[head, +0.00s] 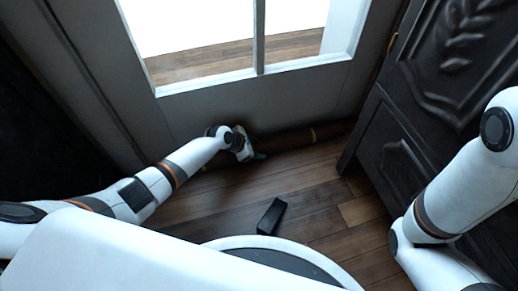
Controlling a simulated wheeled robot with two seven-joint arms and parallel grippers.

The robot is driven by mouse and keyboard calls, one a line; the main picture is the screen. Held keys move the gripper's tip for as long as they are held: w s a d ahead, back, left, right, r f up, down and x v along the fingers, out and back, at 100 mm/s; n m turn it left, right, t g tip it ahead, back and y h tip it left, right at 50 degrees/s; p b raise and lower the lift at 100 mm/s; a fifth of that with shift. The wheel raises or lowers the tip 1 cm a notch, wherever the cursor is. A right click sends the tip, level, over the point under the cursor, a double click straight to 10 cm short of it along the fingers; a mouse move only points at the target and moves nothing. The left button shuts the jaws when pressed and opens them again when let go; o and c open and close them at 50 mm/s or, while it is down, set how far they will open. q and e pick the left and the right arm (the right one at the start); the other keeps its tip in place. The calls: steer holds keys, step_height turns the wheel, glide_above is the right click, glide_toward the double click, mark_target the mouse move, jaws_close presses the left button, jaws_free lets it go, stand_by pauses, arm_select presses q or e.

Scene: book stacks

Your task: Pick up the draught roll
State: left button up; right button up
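The draught roll (290,138) is a long dark brown roll with a yellowish band near its right part. It lies on the wooden floor along the foot of the glazed door. My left gripper (256,156) is down at the roll's left-middle part, touching or very close to it. Its fingers are small and partly hidden, so I cannot tell whether they are open or closed on the roll. My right arm (450,195) is at the right edge, and its gripper is out of the picture.
The glazed door (200,112) stands right behind the roll. A dark carved cabinet (400,130) stands close on the right. A small black block-like object (271,216) lies on the floor in front of my base. The wooden floor (325,190) between is otherwise clear.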

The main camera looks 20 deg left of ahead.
arm_select(q)
steer(key=shift+w+r, duration=0.1)
steer(key=c, duration=0.7)
steer(key=shift+o, duration=0.2)
steer(key=shift+r, duration=0.1)
